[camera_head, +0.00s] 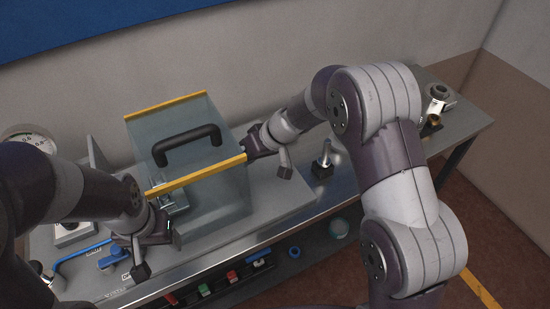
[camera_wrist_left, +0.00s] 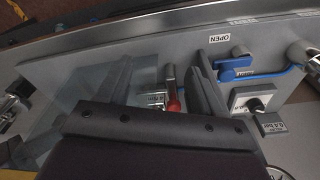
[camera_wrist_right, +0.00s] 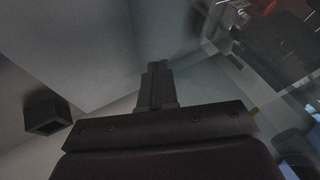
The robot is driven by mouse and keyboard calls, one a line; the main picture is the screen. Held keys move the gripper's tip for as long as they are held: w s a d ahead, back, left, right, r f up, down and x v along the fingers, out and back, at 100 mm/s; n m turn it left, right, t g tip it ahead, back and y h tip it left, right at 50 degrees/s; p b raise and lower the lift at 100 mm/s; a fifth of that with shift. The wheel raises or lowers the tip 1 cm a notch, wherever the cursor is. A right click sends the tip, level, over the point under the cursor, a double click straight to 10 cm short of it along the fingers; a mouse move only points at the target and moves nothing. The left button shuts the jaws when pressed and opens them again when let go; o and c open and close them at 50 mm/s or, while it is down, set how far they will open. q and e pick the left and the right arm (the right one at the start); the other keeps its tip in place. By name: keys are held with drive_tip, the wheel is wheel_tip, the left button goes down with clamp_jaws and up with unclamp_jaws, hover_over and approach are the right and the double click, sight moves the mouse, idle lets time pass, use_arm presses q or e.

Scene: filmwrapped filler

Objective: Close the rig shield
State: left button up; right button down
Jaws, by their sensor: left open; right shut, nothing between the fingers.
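The rig shield (camera_head: 205,185) is a clear, tinted box-like cover with yellow edge strips and a black handle (camera_head: 188,145) on its upper face. It stands over the middle of the bench rig. My right gripper (camera_head: 254,143) is beside the right end of its front yellow strip; its fingers are together and empty in the right wrist view (camera_wrist_right: 155,86). I cannot tell whether it touches the shield. My left gripper (camera_head: 160,232) is open, low by the shield's left front. In the left wrist view a red-tipped lever (camera_wrist_left: 173,95) shows between its spread fingers (camera_wrist_left: 163,88).
A blue lever (camera_wrist_left: 235,68) beside an "OPEN" label, a blue pipe (camera_head: 80,252) and a round gauge (camera_head: 28,140) are at the left. A black-based metal post (camera_head: 323,160) stands right of the shield. Coloured items (camera_head: 232,277) lie on a lower shelf.

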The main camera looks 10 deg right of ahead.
drive_tip(key=s+a+b, duration=0.2)
drive_tip(key=a, duration=0.5)
drive_tip(key=shift+s+a, duration=0.4)
